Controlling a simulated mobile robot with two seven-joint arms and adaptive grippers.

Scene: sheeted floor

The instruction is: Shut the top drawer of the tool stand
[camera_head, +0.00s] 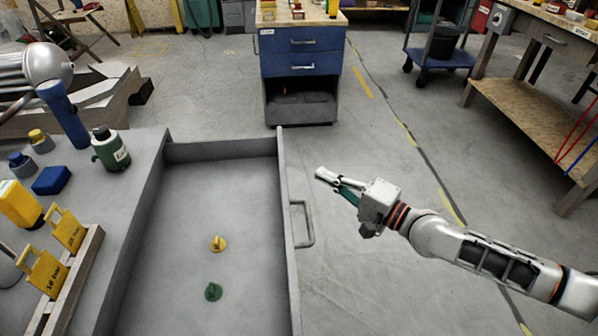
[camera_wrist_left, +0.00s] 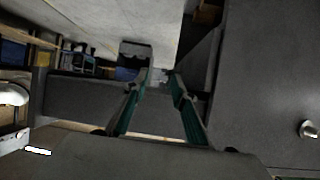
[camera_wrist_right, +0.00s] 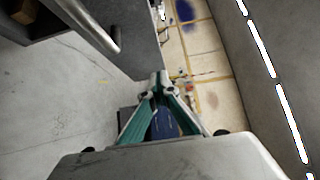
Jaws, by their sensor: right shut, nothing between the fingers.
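The top drawer (camera_head: 281,176) of the grey tool stand (camera_head: 140,190) is pulled out to the right in the head view. Its front panel carries a bar handle (camera_head: 309,225). The drawer holds a yellow piece (camera_head: 218,243) and a green piece (camera_head: 213,292). My right gripper (camera_head: 322,175) is shut and empty, just right of the drawer front and above the handle in the picture. In the right wrist view its fingertips (camera_wrist_right: 157,80) meet, and a handle bar (camera_wrist_right: 97,28) shows at upper left. My left gripper (camera_wrist_left: 158,80) is open and empty in its own wrist view.
A blue drawer cabinet (camera_head: 302,65) stands behind. A trolley (camera_head: 440,52) and workbench (camera_head: 530,100) are at right. Floor right of the drawer is mostly clear.

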